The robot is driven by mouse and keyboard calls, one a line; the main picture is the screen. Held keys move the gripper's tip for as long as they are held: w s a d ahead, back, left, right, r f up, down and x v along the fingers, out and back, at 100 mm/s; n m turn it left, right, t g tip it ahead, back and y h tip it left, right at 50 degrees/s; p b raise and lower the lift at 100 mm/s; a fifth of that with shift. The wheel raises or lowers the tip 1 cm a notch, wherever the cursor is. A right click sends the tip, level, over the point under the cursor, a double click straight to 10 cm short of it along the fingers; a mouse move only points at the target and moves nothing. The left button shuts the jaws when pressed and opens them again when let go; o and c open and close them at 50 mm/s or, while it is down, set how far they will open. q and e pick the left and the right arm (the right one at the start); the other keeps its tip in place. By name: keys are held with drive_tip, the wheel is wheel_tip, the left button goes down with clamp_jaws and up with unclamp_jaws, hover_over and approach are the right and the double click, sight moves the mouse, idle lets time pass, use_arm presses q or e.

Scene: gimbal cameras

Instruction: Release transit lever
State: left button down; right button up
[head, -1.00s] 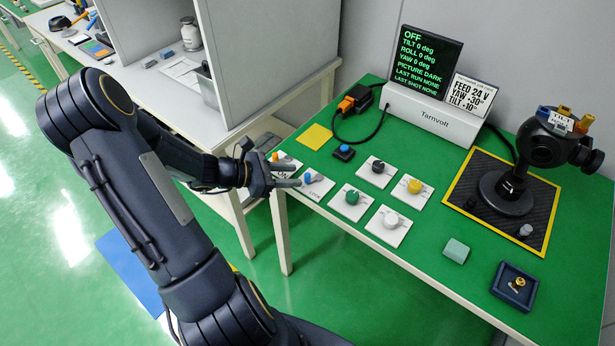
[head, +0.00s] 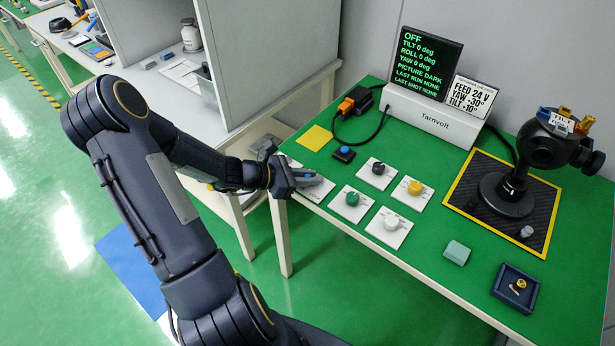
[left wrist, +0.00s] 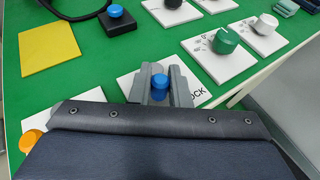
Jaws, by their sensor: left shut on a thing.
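My left gripper (head: 306,178) is over the plate at the left front of the green table. In the left wrist view its two fingers (left wrist: 162,88) are shut on a blue knob (left wrist: 159,81), one finger on each side. The knob stands on a white plate (left wrist: 202,95) whose printed word, partly hidden, ends in "OCK". The gimbal camera (head: 537,148) stands on a black mat at the right, with a "TILT" tag and blue and yellow levers (head: 564,112) on top. No part is clearly marked as the transit lever. My right gripper is not in view.
Plates with green (head: 352,199), white (head: 391,221), yellow (head: 415,187) and black (head: 378,168) knobs lie close by. An orange knob (left wrist: 30,141) is left of the gripper. The display (head: 426,62) reads OFF. A pale green block (head: 457,251) and a dark tray (head: 497,291) lie in front.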

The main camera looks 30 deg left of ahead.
use_arm(q)
drive_tip(key=shift+w+r+m+g+h+p, duration=0.1)
drive_tip(key=shift+r+m+g+h+p, duration=0.15)
drive_tip(key=shift+m+h+p, duration=0.45)
drive_tip(key=shift+a+f+g, duration=0.1)
drive_tip(key=shift+f+g, duration=0.1)
drive_tip(key=shift+g, duration=0.15)
drive_tip(key=c, duration=1.4)
unclamp_jaws()
drive_tip(key=v, duration=0.7)
drive_tip(key=shift+a+r, duration=0.1)
drive_tip(key=shift+a, duration=0.25)
